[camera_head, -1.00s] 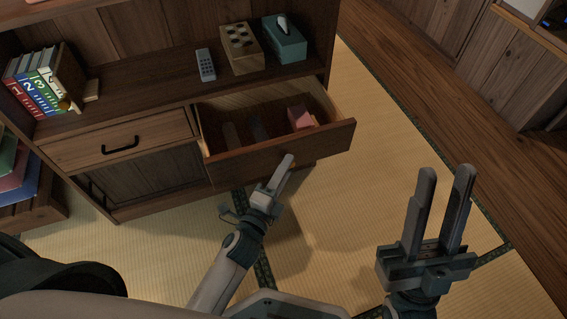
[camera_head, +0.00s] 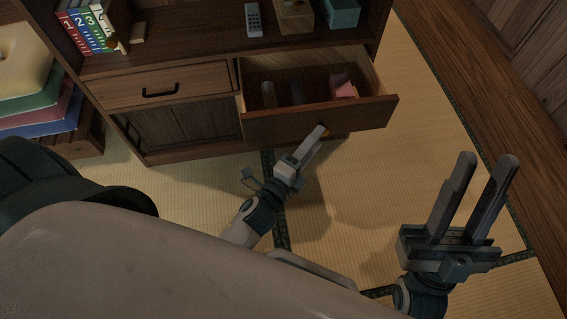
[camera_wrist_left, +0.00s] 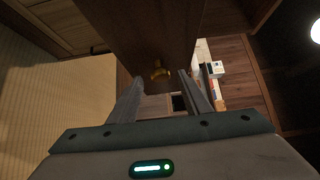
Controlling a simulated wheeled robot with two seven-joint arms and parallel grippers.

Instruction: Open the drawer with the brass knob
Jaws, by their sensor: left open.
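The drawer (camera_head: 312,122) with the brass knob stands pulled out of the cabinet, its inside showing. The brass knob (camera_wrist_left: 158,70) is on the drawer front in the left wrist view, just beyond and between the fingertips. In the head view it is mostly hidden behind my left fingers. My left gripper (camera_head: 318,134) is open at the drawer front, its fingers (camera_wrist_left: 160,78) apart around the line of the knob; I cannot tell whether they touch it. My right gripper (camera_head: 488,160) is open and empty over the floor at the right.
Inside the drawer lie a pink object (camera_head: 343,88) and dim dividers or items. A closed drawer with a black handle (camera_head: 160,92) is to the left. Books (camera_head: 90,28), a remote (camera_head: 254,20) and boxes stand on the shelf. The tatami (camera_head: 370,185) in front is clear.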

